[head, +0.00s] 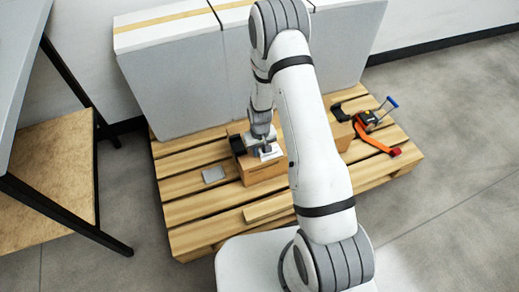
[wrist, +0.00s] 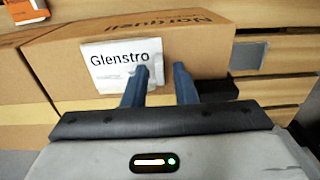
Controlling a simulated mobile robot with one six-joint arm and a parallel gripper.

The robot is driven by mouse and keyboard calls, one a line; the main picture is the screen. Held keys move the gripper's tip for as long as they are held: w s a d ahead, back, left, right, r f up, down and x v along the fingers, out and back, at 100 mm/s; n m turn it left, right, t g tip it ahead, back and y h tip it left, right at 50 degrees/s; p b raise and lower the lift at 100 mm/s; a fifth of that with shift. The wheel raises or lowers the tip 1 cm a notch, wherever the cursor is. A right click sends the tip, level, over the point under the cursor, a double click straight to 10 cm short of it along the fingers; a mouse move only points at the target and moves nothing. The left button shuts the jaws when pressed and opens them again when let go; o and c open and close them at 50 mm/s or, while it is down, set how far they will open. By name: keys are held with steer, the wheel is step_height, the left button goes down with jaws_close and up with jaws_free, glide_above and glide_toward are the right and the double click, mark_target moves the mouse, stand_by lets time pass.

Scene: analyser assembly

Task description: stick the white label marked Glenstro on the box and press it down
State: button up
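The cardboard box (head: 262,172) stands on the pallet under my gripper (head: 265,147). In the wrist view the box (wrist: 62,68) fills the upper middle, with dark print upside down near its far edge. The white label (wrist: 105,58), marked Glenstro, lies against the box surface and looks slightly tilted. Its lower right part is partly hidden by a finger. My gripper (wrist: 161,68) has two blue fingers apart, with nothing visible held between them. The left fingertip overlaps the label; the right one is just beyond its right edge. I cannot tell whether they touch.
A grey flat plate (head: 213,174) lies on the pallet (head: 200,215), left of the box. A strapping tool with an orange strap (head: 375,141) lies at right. Large grey-white blocks (head: 175,85) stand behind. A table with a wooden shelf (head: 50,180) is at left.

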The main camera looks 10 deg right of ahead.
steer(key=shift+o, duration=0.4)
steer(key=shift+r+p, duration=2.3)
steer(key=shift+r, duration=1.25)
steer(key=shift+c, duration=0.2)
